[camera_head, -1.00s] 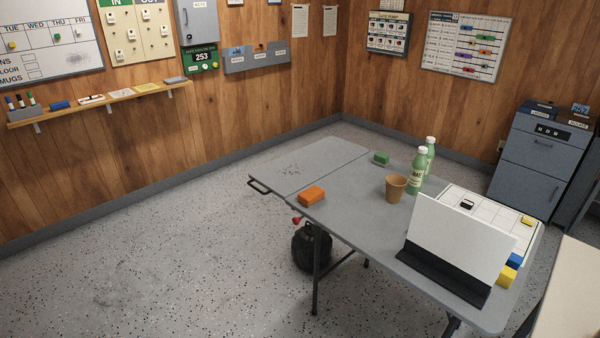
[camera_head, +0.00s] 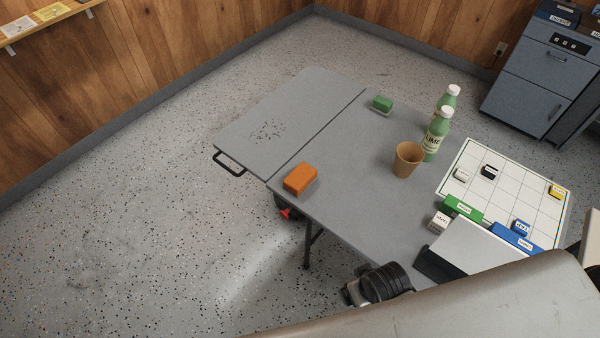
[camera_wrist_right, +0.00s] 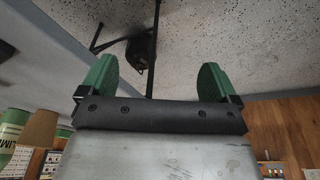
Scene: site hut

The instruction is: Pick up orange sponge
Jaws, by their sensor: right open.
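The orange sponge (camera_head: 300,179) lies flat on the grey folding table (camera_head: 350,205), near its left front edge in the head view. My right gripper (camera_wrist_right: 158,82) shows in the right wrist view with its two green fingers wide apart and nothing between them. The sponge does not show in that view. In the head view my arm crosses the bottom right; the right gripper's fingers cannot be made out there. My left gripper is not in view.
A green sponge-like block (camera_head: 382,104), a paper cup (camera_head: 407,160) and two green bottles (camera_head: 436,135) stand farther back. A gridded board (camera_head: 520,190) with coloured blocks lies at the right. A dark bag (camera_wrist_right: 141,48) is on the floor. The table around the orange sponge is clear.

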